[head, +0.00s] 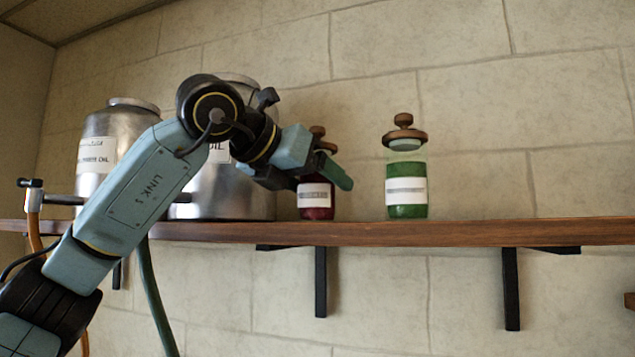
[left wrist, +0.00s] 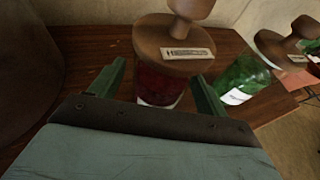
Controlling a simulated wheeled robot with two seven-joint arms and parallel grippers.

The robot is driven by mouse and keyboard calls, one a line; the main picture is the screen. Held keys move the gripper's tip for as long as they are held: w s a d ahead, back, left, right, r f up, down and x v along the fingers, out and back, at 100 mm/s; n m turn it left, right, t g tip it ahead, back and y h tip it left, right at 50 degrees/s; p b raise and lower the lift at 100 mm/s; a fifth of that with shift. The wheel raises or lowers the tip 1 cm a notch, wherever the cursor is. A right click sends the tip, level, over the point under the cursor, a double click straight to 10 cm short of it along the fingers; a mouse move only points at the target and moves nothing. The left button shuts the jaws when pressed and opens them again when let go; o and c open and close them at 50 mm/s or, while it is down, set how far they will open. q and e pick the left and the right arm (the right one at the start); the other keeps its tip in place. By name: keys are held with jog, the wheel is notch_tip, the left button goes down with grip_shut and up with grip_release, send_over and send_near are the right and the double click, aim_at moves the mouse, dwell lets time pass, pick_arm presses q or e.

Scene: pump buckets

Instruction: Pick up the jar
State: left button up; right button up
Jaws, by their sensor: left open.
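A jar with dark red contents, a white label and a brown wooden lid stands upright on the shelf in the head view (head: 314,200). A second jar with green contents (head: 407,176) stands to its right. My left gripper (head: 333,170) is in front of the red jar and hides its upper part. In the left wrist view the red jar (left wrist: 160,80) stands ahead of and between the open fingers (left wrist: 160,88). I cannot tell whether they touch it. The green jar (left wrist: 241,78) is to the right of the fingers there. My right gripper is not in view.
The wooden shelf (head: 470,233) runs along a stone wall on black brackets (head: 321,280). Two large metal oil containers (head: 108,125) stand at the left, one partly behind my left arm. The shelf right of the green jar is clear.

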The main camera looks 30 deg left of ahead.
pick_arm(q)
jog(key=shift+w+f, duration=0.2)
jog(key=shift+w, duration=0.25)
jog(key=shift+s, duration=0.1)
jog(key=shift+s, duration=0.1)
jog(key=shift+c, duration=0.4)
jog(key=c, duration=1.2)
jog(key=shift+r, duration=0.1)
jog(key=shift+r, duration=0.15)
